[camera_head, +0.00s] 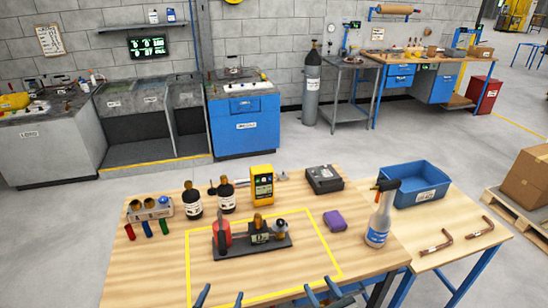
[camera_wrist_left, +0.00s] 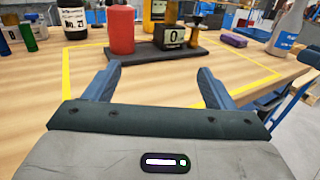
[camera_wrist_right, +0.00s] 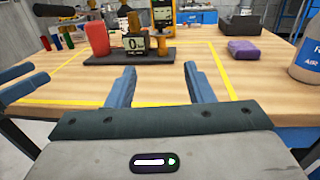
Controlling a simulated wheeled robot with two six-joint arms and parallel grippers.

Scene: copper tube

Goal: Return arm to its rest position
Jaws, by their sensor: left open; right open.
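My left gripper (camera_head: 219,296) is at the bottom edge of the head view, open and empty, at the near side of the wooden table (camera_head: 150,275). Its two blue fingers show apart in the left wrist view (camera_wrist_left: 160,85). My right gripper (camera_head: 323,292) is also at the bottom edge, open and empty; its fingers stand apart in the right wrist view (camera_wrist_right: 162,85). Both grippers are apart from the dark base plate (camera_head: 268,248), which carries a red cylinder (camera_head: 222,236) and a small block with a display (camera_head: 260,238). Most of both arms is out of view.
Yellow tape outlines the table's middle. Dark bottles (camera_head: 192,204), a yellow meter (camera_head: 262,186), a black box (camera_head: 323,180), a purple block (camera_head: 335,220) and a spray bottle (camera_head: 379,220) stand around it. A blue bin (camera_head: 415,184) and bent copper tubes (camera_head: 436,243) are at right. The front left tabletop is clear.

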